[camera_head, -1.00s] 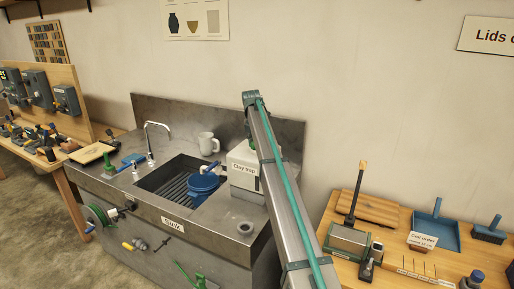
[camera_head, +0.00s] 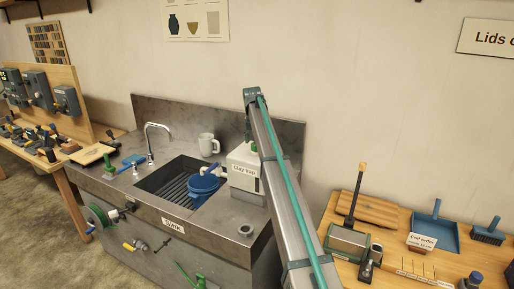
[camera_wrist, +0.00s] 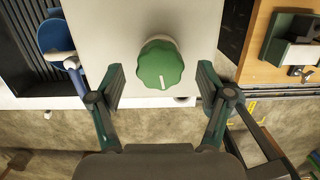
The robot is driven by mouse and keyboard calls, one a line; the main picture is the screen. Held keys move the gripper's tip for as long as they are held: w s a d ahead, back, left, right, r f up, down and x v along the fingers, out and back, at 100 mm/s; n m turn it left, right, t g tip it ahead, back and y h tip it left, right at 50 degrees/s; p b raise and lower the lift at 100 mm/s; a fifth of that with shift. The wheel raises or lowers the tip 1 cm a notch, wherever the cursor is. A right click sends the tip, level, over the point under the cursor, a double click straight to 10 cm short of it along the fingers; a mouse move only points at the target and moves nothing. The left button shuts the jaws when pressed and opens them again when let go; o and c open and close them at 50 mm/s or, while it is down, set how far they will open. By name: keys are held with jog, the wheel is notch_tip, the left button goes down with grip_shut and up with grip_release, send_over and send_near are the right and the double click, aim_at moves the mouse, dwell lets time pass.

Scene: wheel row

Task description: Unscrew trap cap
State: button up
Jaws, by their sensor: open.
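The trap cap is a green, scalloped knob with a white line on its face (camera_wrist: 160,66). It sits on the pale top of the clay trap (camera_wrist: 110,22). In the head view the white clay trap box (camera_head: 243,171) stands at the right end of the sink, partly hidden by my arm. My gripper (camera_wrist: 161,85) is open, with one finger on each side of the cap. Clear gaps show between both fingers and the cap, and nothing is held.
The sink basin holds a blue pot (camera_head: 203,187). A white mug (camera_head: 208,144) and a tap (camera_head: 150,146) stand behind the basin. A wooden table (camera_head: 327,211) with a brush, dustpan and blocks stands to the right.

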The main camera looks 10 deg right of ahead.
jog(key=shift+s+a+r+p, duration=0.15)
jog(key=shift+r+p, duration=0.35)
jog(key=shift+r, duration=0.7)
jog(key=shift+s+a+r+p, duration=0.1)
jog(key=shift+r+p, duration=0.35)
jog(key=shift+r, duration=0.7)
jog(key=shift+d, duration=0.1)
